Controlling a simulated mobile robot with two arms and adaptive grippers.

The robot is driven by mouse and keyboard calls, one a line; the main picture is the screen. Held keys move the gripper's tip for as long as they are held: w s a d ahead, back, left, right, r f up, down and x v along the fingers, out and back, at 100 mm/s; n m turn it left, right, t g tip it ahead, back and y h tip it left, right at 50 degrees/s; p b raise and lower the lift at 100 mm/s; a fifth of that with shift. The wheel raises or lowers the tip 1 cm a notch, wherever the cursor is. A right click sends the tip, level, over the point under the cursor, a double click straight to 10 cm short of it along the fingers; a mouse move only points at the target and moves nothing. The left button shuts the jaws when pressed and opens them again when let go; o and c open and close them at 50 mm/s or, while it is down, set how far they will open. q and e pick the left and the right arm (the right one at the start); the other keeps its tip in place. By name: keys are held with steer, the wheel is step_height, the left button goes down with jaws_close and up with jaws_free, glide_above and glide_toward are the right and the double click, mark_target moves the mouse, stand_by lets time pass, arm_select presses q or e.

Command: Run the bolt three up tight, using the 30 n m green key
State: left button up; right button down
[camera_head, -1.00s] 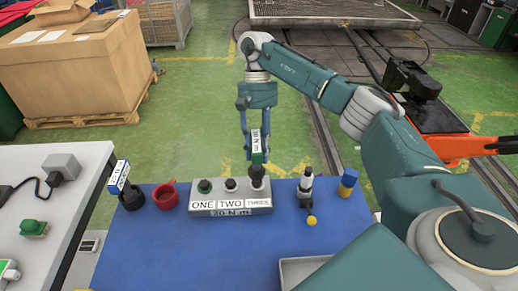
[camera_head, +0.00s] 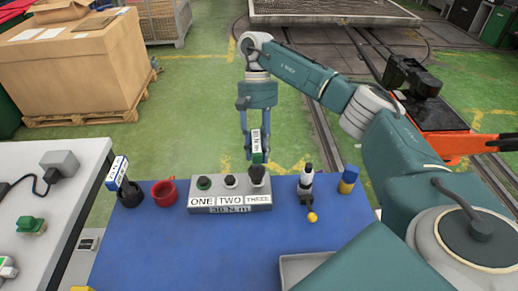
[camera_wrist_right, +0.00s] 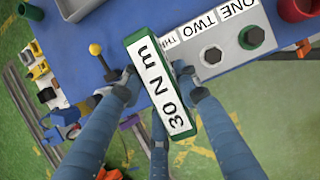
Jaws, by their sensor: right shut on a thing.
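The green key with a white "30 N m" label (camera_head: 257,143) is upright in my right gripper (camera_head: 250,154), whose fingers are shut on it. In the right wrist view the key (camera_wrist_right: 163,85) fills the middle, between the fingers. The grey block (camera_head: 230,200) carries the labels ONE, TWO and THREE and a "30 N m" marking on its front. The key is right over bolt three (camera_head: 257,176); I cannot tell whether it is seated on it. In the wrist view the key hides bolt three. Bolt one (camera_head: 204,183) has a green ring; bolt two (camera_head: 230,181) is dark with a pale ring.
On the blue table top (camera_head: 200,248), a blue-labelled key (camera_head: 117,172) stands in a black holder (camera_head: 131,195), left of a red cup (camera_head: 164,193). A yellow-knobbed lever device (camera_head: 306,186) and a blue-yellow cylinder (camera_head: 348,181) stand to the right.

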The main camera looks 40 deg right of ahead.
steer(key=shift+f+b, duration=1.2)
steer(key=shift+f, duration=0.05)
stand_by(0.7)
steer(key=m+t+y, duration=0.1)
steer(key=m, duration=0.4)
steer(key=shift+s, duration=0.1)
steer(key=shift+a+t+y, duration=0.15)
steer(key=shift+t+y, duration=0.15)
